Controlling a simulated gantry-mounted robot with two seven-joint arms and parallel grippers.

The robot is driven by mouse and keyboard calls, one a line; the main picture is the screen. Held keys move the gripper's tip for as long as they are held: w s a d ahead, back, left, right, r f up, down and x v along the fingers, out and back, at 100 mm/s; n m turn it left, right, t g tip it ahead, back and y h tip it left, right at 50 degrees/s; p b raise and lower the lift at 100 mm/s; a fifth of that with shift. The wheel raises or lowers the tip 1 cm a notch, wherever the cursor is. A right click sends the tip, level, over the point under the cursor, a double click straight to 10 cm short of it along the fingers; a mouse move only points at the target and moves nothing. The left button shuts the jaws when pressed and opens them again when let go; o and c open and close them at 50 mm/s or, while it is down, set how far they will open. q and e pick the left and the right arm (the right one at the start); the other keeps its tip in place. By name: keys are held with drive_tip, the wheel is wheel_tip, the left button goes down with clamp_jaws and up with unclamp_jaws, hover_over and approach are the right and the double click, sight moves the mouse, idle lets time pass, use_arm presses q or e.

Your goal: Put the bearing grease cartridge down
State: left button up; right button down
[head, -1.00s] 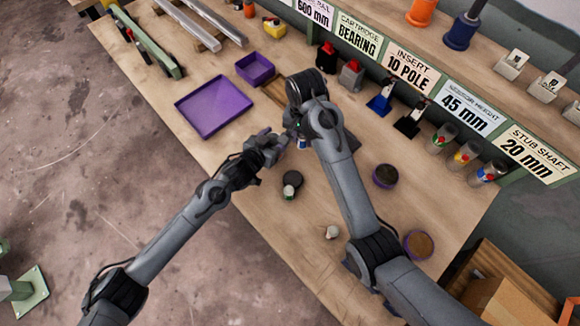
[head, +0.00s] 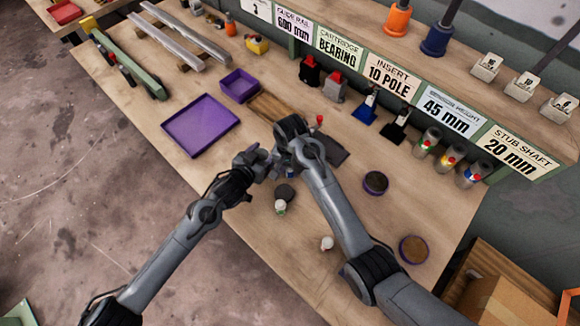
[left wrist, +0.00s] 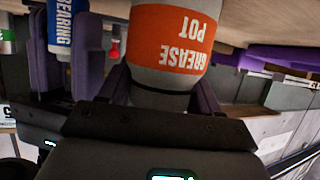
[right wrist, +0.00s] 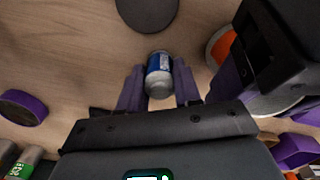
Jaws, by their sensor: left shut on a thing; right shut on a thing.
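The bearing grease cartridge (right wrist: 158,66), blue and white, is between the purple fingers of my right gripper (right wrist: 159,88), which is shut on it. Its "BEARING" label (left wrist: 62,28) also shows upside down in the left wrist view. My left gripper (left wrist: 163,95) is shut on a grey grease pot with an orange label (left wrist: 172,40); the orange band also shows in the right wrist view (right wrist: 221,46). In the head view, my left gripper (head: 266,160) and right gripper (head: 277,171) are close together above the bench; the cartridge is mostly hidden there.
A black disc (head: 284,191) lies just below the grippers. Two round purple-sided dishes (head: 376,183) (head: 414,250) and a small white object (head: 327,243) stand nearer. A purple tray (head: 235,122) and purple bin (head: 239,86) lie at left.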

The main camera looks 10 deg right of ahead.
drive_tip(key=shift+f, duration=0.15)
drive_tip(key=c, duration=1.1)
unclamp_jaws()
drive_tip(key=shift+o, duration=0.4)
drive_tip(key=shift+r, duration=3.95)
